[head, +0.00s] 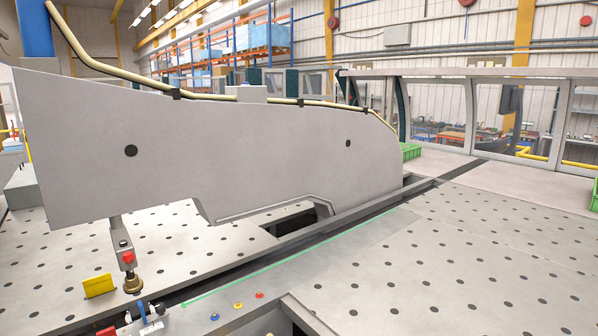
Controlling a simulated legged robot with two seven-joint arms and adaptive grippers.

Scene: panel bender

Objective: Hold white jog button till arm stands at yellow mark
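The large grey arm (250,150) spans the left and middle of the head view above the perforated table. A short post (121,235) hangs under its left end, with a red part and a brass foot (133,284) at the bottom. A yellow plate (99,286), which looks like the yellow mark, stands on the table just left of the brass foot, with a small gap between them in the picture. Blue (214,317), yellow (238,306) and red (259,295) buttons sit in a row at the bottom. I cannot make out a white button.
A green line (290,259) runs along the rail beside the dark slot. The right table (480,260) is clear. Green bins (410,151) stand at the back and right edge.

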